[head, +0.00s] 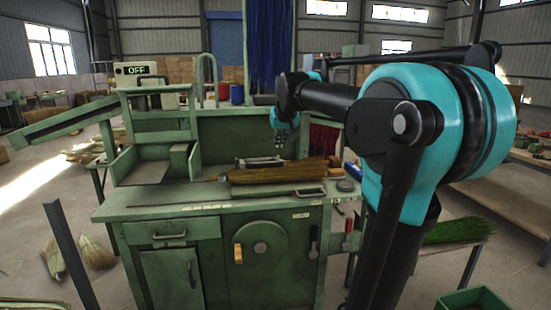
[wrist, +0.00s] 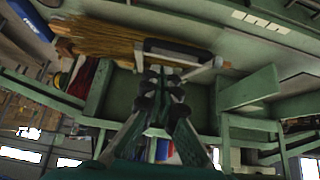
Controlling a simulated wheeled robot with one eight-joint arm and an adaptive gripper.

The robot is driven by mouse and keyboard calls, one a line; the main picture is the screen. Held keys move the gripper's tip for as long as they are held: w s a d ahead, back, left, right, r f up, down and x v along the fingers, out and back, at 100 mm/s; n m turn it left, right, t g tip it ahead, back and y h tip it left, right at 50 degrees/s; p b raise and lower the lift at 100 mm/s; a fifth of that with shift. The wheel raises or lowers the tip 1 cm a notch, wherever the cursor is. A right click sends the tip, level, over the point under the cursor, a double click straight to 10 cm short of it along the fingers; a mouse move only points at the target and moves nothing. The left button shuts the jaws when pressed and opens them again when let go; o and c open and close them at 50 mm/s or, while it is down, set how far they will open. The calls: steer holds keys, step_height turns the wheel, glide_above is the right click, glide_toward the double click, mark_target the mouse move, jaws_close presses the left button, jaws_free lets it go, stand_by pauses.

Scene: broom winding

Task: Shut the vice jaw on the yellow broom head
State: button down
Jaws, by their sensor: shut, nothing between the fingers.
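The yellow broom head (head: 280,173), a straw-coloured bundle, lies flat across the green bench top. It also shows in the wrist view (wrist: 105,38) at the upper left. The vice jaw (head: 262,162), a dark bar with pale ends, lies along the broom head's far side; it also shows in the wrist view (wrist: 180,50). I cannot tell whether jaw and straw touch. My gripper (head: 281,142) hangs just above and behind the jaw, pointing down. In the wrist view my gripper (wrist: 165,72) is shut and empty, its tips close to the jaw bar.
The green bench (head: 175,193) has a raised back panel behind my gripper. A box marked OFF (head: 136,69) stands at the upper left. Blue bristles (head: 270,45) hang behind. A small round dark item (head: 345,186) sits at the bench's right end. The bench's left front is mostly clear.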

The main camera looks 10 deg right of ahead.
steer(key=x, duration=1.1)
steer(key=shift+w, duration=0.35)
steer(key=shift+a, duration=0.1)
